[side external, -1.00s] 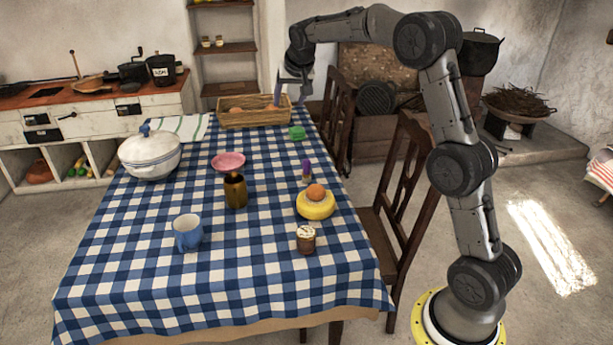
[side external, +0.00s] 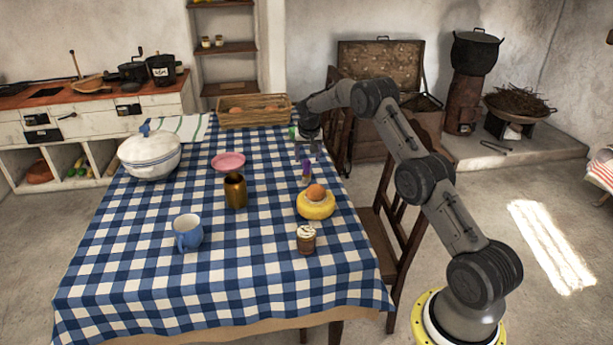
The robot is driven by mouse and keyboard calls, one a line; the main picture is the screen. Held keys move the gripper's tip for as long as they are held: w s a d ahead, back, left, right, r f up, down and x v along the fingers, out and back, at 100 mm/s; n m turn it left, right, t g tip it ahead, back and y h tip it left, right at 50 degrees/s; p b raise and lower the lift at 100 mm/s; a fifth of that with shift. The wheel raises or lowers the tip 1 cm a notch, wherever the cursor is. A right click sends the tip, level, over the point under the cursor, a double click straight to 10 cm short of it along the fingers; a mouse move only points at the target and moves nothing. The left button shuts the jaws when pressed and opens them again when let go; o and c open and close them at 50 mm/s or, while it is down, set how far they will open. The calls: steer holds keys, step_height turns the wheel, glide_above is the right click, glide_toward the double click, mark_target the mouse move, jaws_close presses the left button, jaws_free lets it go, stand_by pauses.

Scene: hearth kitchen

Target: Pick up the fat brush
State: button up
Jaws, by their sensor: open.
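A small upright thing with a purple top (side external: 306,169), which looks like the fat brush, stands on the checked tablecloth near the table's right side. Its fine detail is too small to tell. My gripper (side external: 309,155) is open and points down just above and behind it. The fingers overlap its upper end in the picture, and I cannot tell whether they touch it or are around it.
A yellow ring-like thing (side external: 316,207) with an orange-brown ball stands just in front. A green block (side external: 293,133) is partly hidden by my gripper. A brass pot (side external: 235,190), pink dish (side external: 228,161), jar (side external: 306,240), blue mug (side external: 187,232), tureen (side external: 150,157) and basket (side external: 252,119) stand around.

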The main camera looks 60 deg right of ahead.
mark_target(307, 161)
steer(key=shift+x, duration=2.9)
steer(key=shift+w+r, duration=0.1)
jaws_close()
